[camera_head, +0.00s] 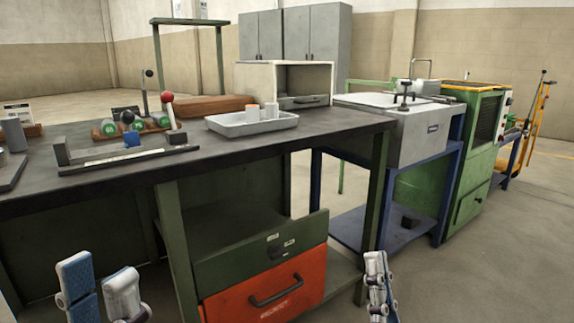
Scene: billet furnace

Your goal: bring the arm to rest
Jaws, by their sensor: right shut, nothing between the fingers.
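My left gripper (101,285) is at the bottom left of the head view, in front of the dark workbench (235,153). Its two fingers point up and stand apart, with nothing seen between them. My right gripper (378,283) is at the bottom, right of centre, in front of the bench's right end. Its fingers are together and it holds nothing. Both grippers appear clear of the bench. Most of both arms is out of view.
On the bench are a grey tray (228,128) with two small cylinders, a grey angled fixture (120,160) and an open-fronted white box (253,78). A red drawer (240,303) is below. A blue-framed stand (345,222) and green cabinet (474,130) are right. Floor (500,280) is clear at lower right.

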